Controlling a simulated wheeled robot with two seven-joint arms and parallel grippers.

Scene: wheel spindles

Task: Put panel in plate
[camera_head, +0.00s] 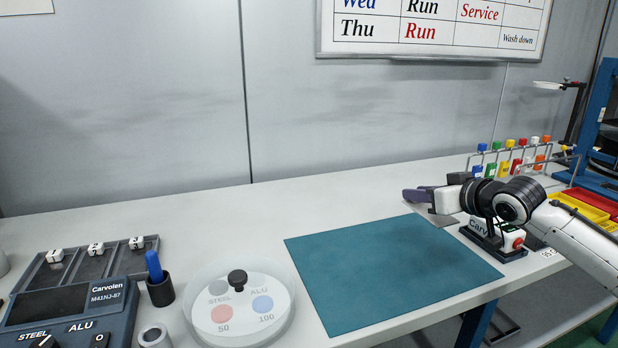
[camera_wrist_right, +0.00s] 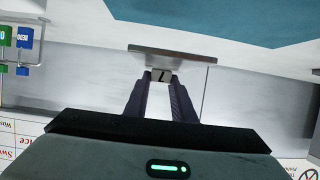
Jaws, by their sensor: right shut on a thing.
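My right gripper (camera_head: 420,195) is over the right part of the bench, just behind the teal mat. In the right wrist view its fingers (camera_wrist_right: 161,92) are shut on the small white numbered block of a flat grey panel (camera_wrist_right: 178,56). Part of this panel also shows below the gripper in the head view (camera_head: 440,219). I cannot tell whether it touches the bench. A round pale plate-like dish (camera_head: 284,312) with a black knob and STEEL and ALU marks stands front left of the mat. I cannot tell for sure that it is the plate. My left gripper is not in view.
The teal mat (camera_head: 390,270) is bare. A grey rack (camera_head: 75,272) with white numbered blocks and a dark Carvolen device (camera_head: 70,312) stand at the left, near a black cup (camera_head: 161,291). A rack of coloured pieces (camera_head: 505,160) and trays (camera_head: 590,205) are at the right.

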